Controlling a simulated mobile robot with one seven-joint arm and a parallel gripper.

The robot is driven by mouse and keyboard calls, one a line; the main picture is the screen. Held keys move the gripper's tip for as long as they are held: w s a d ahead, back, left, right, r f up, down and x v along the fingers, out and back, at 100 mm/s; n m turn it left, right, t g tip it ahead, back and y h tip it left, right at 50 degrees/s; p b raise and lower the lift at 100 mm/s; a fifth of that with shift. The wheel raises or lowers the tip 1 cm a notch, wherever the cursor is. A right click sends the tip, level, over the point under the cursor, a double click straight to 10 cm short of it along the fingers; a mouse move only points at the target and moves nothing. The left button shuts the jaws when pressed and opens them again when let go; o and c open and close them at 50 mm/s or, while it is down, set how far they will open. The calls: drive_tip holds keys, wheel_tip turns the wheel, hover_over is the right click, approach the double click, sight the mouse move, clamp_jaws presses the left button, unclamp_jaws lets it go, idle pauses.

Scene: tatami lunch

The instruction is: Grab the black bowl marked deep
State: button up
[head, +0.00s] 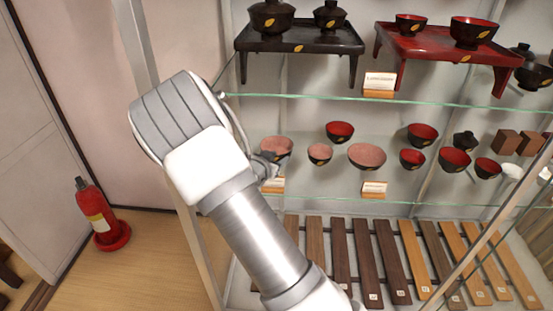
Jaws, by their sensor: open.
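Several dark bowls stand on the middle glass shelf of a display case in the head view. Some have red insides, such as the back bowl (339,132), the right bowl (454,161) and a smaller bowl (411,158). Three have pinkish insides: the left bowl (276,147), a small bowl (319,154) and a wide bowl (366,156). I cannot read a "deep" marking on any of them. My gripper (268,168) is open, just in front of the left pinkish bowl. My wrist hides part of it, and I see nothing held.
Small cards (374,188) stand at the shelf's front. A glass shelf (330,98) above carries a black tray table (300,44) and a red one (447,46) with bowls. Wooden slats (365,262) lie below. A metal post (150,75) stands left; a fire extinguisher (97,215) stands on the floor.

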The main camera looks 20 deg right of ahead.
drive_tip(key=x, duration=0.2)
drive_tip(key=shift+w+d+f, duration=0.15)
drive_tip(key=shift+w+d, duration=0.1)
drive_tip(key=shift+d, duration=0.05)
drive_tip(key=b+x, duration=0.2)
drive_tip(key=x, duration=0.2)
drive_tip(key=shift+w+d+f, duration=0.15)
drive_tip(key=shift+d+f, duration=0.05)
drive_tip(key=shift+w+d+f, duration=0.15)
drive_tip(key=shift+w+d, duration=0.2)
drive_tip(key=shift+w, duration=0.1)
clamp_jaws()
drive_tip(key=shift+s+a+f, duration=0.1)
drive_tip(key=shift+a, duration=0.05)
idle(0.5)
